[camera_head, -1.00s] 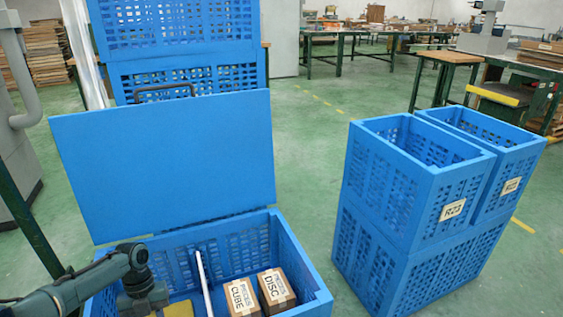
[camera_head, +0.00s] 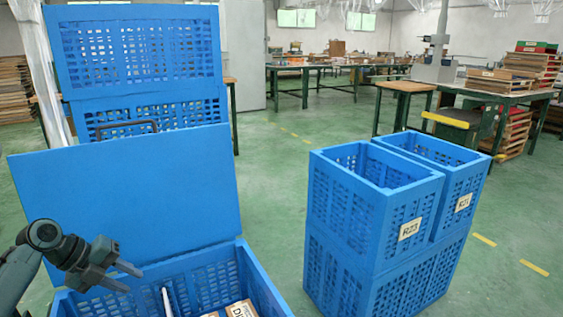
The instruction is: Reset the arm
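My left gripper (camera_head: 128,277) is at the lower left of the head view, raised above the left part of the open blue crate (camera_head: 262,283). Its two dark fingers are spread apart with nothing between them. My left arm comes in from the lower left corner. The crate's lid (camera_head: 125,195) stands up behind the gripper. My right gripper is not in view.
In the crate, a box marked DISC (camera_head: 240,309) shows at the bottom edge beside a white divider (camera_head: 167,302). Stacked blue crates labelled RZ3 (camera_head: 410,229) and RZ1 (camera_head: 463,202) stand at the right. More blue crates (camera_head: 140,60) stand behind the lid. Green floor between is clear.

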